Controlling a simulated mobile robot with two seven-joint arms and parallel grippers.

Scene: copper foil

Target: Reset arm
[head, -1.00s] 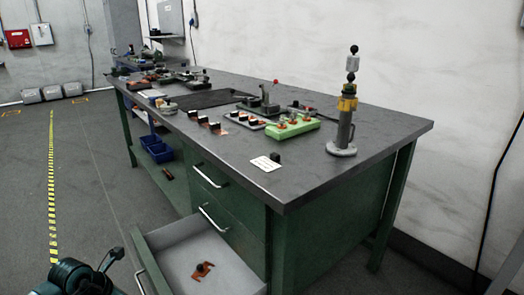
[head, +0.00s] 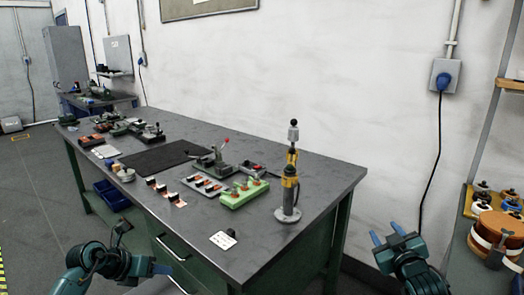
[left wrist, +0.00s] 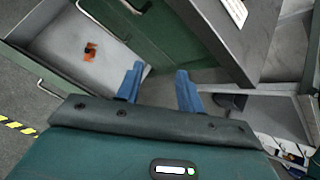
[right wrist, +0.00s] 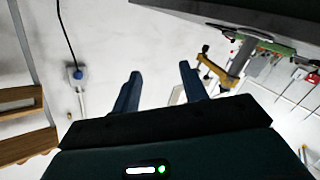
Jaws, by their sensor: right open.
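My left gripper (head: 160,269) is in front of the bench at the lower left of the head view. Its blue fingers stand apart and empty in the left wrist view (left wrist: 160,70). My right gripper (head: 386,232) is off the bench's right end, open with nothing between its fingers, which also show in the right wrist view (right wrist: 160,69). An orange-brown piece (left wrist: 90,51) lies in the pulled-out drawer (left wrist: 113,58), seen in the left wrist view. Both grippers are apart from the bench (head: 240,256).
On the bench stand a grey post with a yellow collar (head: 289,200), a green block (head: 244,193), a dark mat (head: 158,158) and a small white card (head: 222,240). A shelf of spools (head: 498,222) stands at the right. Floor is clear at the left.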

